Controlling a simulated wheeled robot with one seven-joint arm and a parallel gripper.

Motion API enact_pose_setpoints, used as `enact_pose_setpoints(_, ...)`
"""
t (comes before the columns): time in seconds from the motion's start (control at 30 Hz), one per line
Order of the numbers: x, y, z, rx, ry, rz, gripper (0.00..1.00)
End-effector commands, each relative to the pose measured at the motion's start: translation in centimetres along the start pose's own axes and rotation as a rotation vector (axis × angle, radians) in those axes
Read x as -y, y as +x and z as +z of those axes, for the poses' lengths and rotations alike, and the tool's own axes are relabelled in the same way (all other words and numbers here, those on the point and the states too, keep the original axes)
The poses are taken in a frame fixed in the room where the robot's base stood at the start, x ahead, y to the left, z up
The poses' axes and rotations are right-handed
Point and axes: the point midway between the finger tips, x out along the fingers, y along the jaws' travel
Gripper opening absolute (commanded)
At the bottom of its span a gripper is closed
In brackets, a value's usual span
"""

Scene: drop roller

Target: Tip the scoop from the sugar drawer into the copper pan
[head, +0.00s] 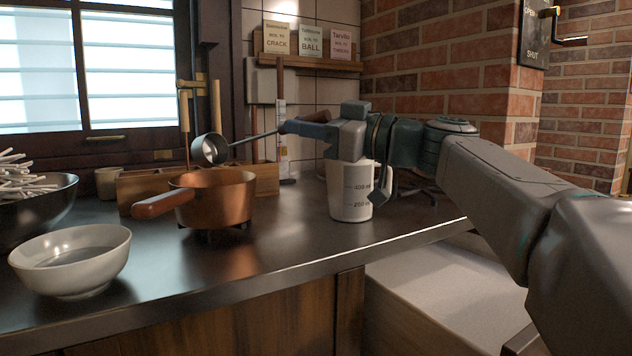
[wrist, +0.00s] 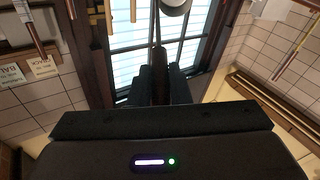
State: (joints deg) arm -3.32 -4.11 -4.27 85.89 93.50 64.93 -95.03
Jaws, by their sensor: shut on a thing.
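The metal scoop (head: 210,149) is in the air above the far rim of the copper pan (head: 222,203). Its cup looks turned on its side; I cannot see what is in it. My gripper (head: 303,122) is shut on the scoop's dark handle, to the right of the pan. In the wrist view the scoop's cup (wrist: 174,6) is cut by the top edge, beyond my gripper (wrist: 157,75). The pan stands on a small burner on the counter, handle to the left; its inside is mostly hidden. A pale-filled open drawer (head: 430,290) shows below the counter, at lower right.
A white measuring cup (head: 350,198) stands under my wrist. A cream bowl (head: 72,262) and a dark bowl of white sticks (head: 40,207) stand left. A wooden box (head: 266,179) is behind the pan. Cards (head: 310,42) stand on a shelf. The front middle counter is clear.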

Motion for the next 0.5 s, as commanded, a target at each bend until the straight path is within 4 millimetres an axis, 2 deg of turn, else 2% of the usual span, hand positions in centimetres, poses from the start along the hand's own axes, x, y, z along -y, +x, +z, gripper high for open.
enact_pose_setpoints(0.03,-0.1,0.2,-0.7,0.01,0.0,-0.003,0.0)
enact_pose_setpoints(0.2,-0.4,0.7,-1.9,0.068,0.003,-0.012,0.0)
enact_pose_setpoints(0.5,-0.6,1.2,-2.8,0.125,0.01,-0.022,0.0)
